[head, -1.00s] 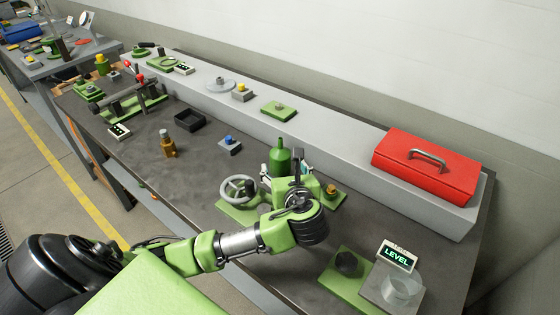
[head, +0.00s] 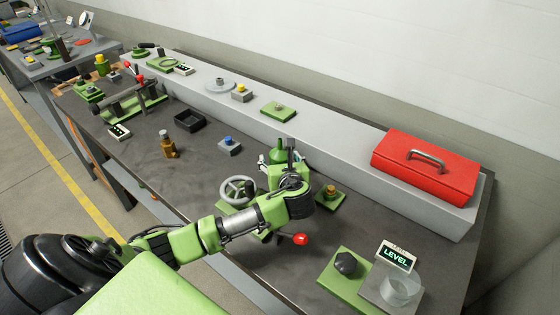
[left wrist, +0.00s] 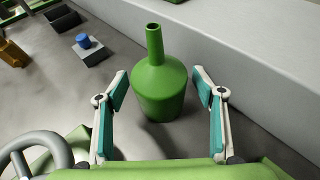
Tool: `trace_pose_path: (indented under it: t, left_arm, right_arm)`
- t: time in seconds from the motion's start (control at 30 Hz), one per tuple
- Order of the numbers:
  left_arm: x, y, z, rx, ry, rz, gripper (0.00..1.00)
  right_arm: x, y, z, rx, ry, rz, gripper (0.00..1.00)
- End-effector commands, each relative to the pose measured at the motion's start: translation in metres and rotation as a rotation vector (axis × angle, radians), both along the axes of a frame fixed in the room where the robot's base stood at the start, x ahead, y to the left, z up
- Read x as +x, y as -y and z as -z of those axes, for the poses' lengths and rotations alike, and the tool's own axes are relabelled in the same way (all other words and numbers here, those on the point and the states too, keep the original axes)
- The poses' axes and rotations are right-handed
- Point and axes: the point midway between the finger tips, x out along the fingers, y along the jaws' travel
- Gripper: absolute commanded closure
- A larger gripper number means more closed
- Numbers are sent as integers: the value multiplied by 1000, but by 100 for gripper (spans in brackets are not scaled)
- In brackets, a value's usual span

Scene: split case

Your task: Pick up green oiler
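The green oiler (left wrist: 160,80) is a green bottle with a narrow neck. It stands upright on the dark bench top in the left wrist view. In the head view its upper part (head: 279,146) shows behind my left gripper (head: 279,165), and the rest is hidden by the gripper and wrist. In the left wrist view, the fingers of my left gripper (left wrist: 160,105) are spread on both sides of the oiler's lower body, with a gap at each side. My right gripper is not in view.
A grey handwheel (head: 238,189) stands close to the left of my wrist. A red-knobbed lever (head: 300,239) is near my forearm. A grey raised ledge (head: 340,165) runs behind, bearing a red toolbox (head: 425,165). A blue-button box (head: 229,145) stands to the left.

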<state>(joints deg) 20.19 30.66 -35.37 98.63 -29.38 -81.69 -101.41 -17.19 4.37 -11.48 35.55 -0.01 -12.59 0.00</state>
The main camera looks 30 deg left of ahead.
Motion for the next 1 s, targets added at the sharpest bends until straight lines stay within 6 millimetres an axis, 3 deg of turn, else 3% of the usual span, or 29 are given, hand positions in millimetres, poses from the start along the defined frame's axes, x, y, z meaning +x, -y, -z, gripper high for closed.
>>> trace_pose_path:
  t: [0.03, 0.17, 0.2, 0.67, 1.0]
  left_arm:
    - [0, 0, 0, 0, 0, 0, 48]
    - [0, 0, 0, 0, 0, 0, 82]
    - [0, 0, 0, 0, 0, 0, 85]
    - [0, 0, -3, 0, 1, 0, 85]
    - [1, 0, -24, -1, 5, -2, 85]
  right_arm:
    - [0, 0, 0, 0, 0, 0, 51]
    - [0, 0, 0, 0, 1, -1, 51]
    - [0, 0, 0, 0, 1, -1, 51]
    - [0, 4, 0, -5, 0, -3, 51]
    - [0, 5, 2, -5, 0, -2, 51]
